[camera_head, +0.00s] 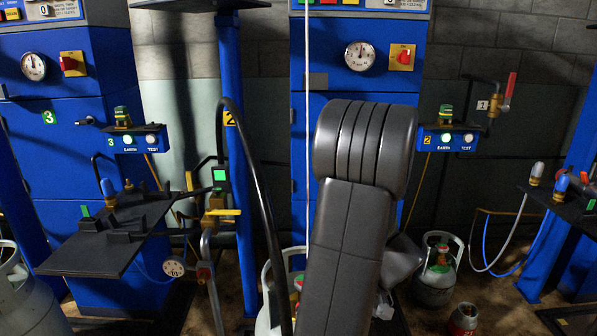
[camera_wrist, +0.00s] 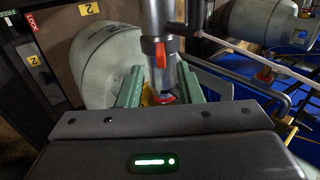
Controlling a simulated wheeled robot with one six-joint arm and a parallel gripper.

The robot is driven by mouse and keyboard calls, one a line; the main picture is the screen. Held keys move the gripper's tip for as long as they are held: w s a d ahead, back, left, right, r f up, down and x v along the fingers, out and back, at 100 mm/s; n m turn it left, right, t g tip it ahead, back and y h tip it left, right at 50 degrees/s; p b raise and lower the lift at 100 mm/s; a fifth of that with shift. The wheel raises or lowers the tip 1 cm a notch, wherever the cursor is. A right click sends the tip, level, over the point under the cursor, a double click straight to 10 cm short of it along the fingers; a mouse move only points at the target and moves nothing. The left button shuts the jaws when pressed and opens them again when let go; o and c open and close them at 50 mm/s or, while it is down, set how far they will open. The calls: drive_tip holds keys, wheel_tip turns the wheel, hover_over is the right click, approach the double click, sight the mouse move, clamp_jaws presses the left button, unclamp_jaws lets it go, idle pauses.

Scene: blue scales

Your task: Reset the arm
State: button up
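My gripper (camera_wrist: 160,90) shows in the wrist view with its two green fingers apart. A grey metal fitting (camera_wrist: 158,25) with an orange-red lever stands between and beyond the fingers. Clear gaps show beside it, and I see no finger pressing on it. A grey gas cylinder (camera_wrist: 100,65) lies behind the left finger. In the head view my dark arm (camera_head: 345,240) rises across the middle and hides what is behind it. My gripper cannot be made out there.
Blue scale columns (camera_head: 75,150) stand left and centre. A black platform (camera_head: 90,250) is at left, with a hose (camera_head: 255,170) beside my arm. A small cylinder (camera_head: 437,270) and a red can (camera_head: 464,318) are on the floor at right. A blue stand (camera_head: 575,180) is far right.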

drive_tip(key=b+x, duration=0.1)
drive_tip(key=x, duration=0.5)
drive_tip(key=shift+a+f+b, duration=0.1)
drive_tip(key=shift+a+b, duration=0.05)
drive_tip(key=shift+b, duration=0.2)
drive_tip(key=p+v, duration=0.5)
drive_tip(key=v, duration=0.8)
drive_tip(key=b+x, duration=0.5)
drive_tip(key=x, duration=0.8)
drive_tip(key=shift+a+f, duration=0.1)
drive_tip(key=shift+f, duration=0.15)
drive_tip(key=shift+a+r+h+p, duration=0.15)
drive_tip(key=shift+r+h+p, duration=0.25)
drive_tip(key=shift+r, duration=0.1)
drive_tip(key=shift+a+r+h, duration=0.1)
drive_tip(key=shift+a+h, duration=0.15)
drive_tip(key=shift+h, duration=0.45)
drive_tip(key=shift+w, duration=0.1)
